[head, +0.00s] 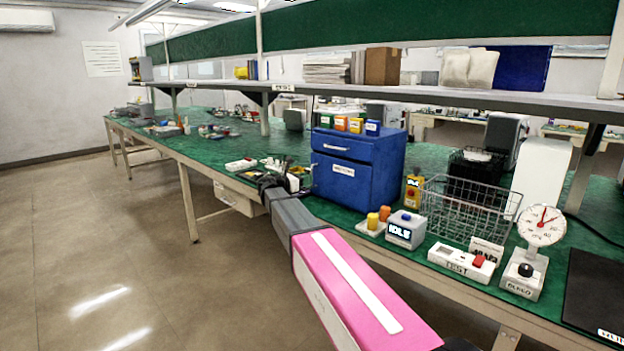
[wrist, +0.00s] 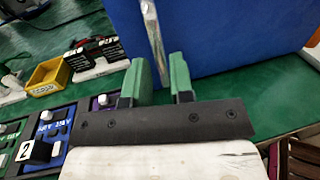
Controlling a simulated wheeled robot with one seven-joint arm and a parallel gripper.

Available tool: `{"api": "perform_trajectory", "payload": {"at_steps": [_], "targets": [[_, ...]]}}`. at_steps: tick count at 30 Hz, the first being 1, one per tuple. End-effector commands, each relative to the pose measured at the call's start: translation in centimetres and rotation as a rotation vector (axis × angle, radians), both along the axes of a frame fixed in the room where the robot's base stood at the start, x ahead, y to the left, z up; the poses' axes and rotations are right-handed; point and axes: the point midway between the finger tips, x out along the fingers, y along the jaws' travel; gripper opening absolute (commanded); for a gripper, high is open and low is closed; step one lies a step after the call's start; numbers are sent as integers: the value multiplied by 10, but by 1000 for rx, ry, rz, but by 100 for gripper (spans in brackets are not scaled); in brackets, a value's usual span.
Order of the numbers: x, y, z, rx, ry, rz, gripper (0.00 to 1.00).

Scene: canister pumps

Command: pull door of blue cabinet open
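The blue cabinet (head: 357,165) stands on the green bench, with a silver handle on its upper drawer front and a white label on the door below. The door looks shut. In the wrist view the blue front (wrist: 225,35) fills the upper right, and an upright silver handle (wrist: 152,28) runs down it. My gripper (wrist: 159,68) has its green fingers apart, and the handle's lower end shows in the gap between them. I cannot tell whether they touch it. In the head view my gripper (head: 268,181) is at the cabinet's left front, its fingertips hard to make out.
Small coloured boxes (head: 349,124) stand on the cabinet. Right of it are an IDLE box (head: 405,230), a wire basket (head: 465,212) and a dial gauge (head: 540,225). A yellow bin (wrist: 48,77) and labelled modules (wrist: 40,135) lie left of my gripper. The floor in front is clear.

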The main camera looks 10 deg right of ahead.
Motion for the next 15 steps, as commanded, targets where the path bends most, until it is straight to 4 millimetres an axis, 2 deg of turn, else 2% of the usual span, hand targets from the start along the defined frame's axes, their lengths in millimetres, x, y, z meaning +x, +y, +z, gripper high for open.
{"api": "perform_trajectory", "payload": {"at_steps": [6, 15], "targets": [[11, -22, 0, 0, -1, 0, 22], [13, -28, 0, 0, -1, 2, 22]]}}
